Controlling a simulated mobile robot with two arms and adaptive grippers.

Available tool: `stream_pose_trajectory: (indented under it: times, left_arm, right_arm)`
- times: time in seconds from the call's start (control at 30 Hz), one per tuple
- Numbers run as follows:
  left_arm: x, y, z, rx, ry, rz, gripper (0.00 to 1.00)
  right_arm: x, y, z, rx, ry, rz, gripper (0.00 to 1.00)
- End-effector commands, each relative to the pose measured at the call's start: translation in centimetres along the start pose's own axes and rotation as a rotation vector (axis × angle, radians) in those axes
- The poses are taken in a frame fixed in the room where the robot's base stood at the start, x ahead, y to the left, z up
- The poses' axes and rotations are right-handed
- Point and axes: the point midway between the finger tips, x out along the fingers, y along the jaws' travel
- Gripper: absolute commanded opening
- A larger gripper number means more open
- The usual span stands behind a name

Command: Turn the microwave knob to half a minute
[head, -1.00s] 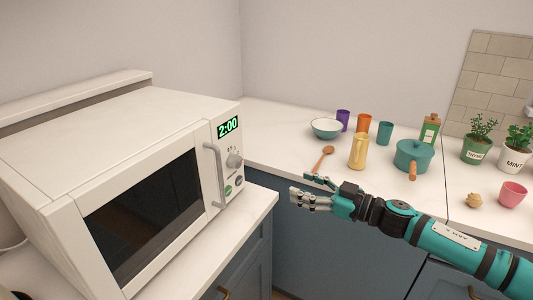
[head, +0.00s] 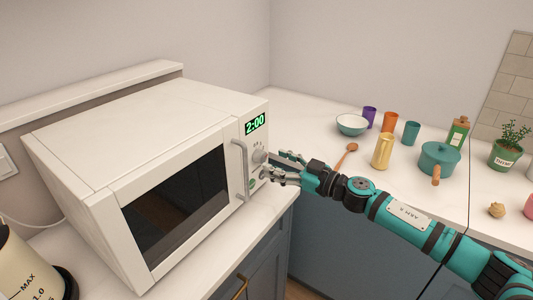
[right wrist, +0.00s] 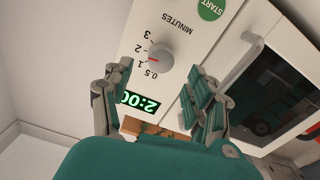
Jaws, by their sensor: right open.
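The white microwave (head: 150,110) stands on the left counter with its door shut, and its green display (head: 255,124) reads 2:00. Its round grey knob (head: 259,157) is on the front panel, right of the door handle. In the right wrist view the knob (right wrist: 162,57) has a red mark on the side facing the 1 and 2 labels; which one it points at is hard to tell. My right gripper (head: 271,166) is open in front of the panel. In its wrist view the fingers (right wrist: 154,78) are spread to either side below the knob, apparently not touching it. My left gripper is out of view.
The door handle (head: 240,170) sticks out close to my right fingers. A green START button (right wrist: 211,8) is on the panel. A kettle (head: 25,265) stands at front left. Cups, a bowl (head: 352,125), a spoon and a teal pot (head: 439,158) are on the right counter.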

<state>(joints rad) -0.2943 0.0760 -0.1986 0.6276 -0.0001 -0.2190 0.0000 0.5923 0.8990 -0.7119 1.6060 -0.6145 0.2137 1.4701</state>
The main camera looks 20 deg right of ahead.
Motion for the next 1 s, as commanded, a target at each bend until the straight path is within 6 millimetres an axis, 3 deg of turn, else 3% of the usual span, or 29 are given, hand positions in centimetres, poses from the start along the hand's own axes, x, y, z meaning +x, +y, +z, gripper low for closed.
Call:
stream_pose_trajectory:
  times: [0.1,0.23,0.63,1.0]
  left_arm:
    - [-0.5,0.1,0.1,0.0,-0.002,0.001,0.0]
    - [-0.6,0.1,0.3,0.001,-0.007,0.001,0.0]
    - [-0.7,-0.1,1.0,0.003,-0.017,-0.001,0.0]
    - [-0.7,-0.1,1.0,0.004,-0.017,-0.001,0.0]
  right_arm:
    - [2.1,0.0,-0.2,0.001,0.002,-0.001,0.58]
    - [3.5,0.0,-0.1,0.001,0.001,0.0,0.58]
    - [4.2,0.0,0.1,0.0,-0.001,-0.001,0.58]
    - [4.2,0.0,0.1,0.0,-0.001,-0.001,0.11]
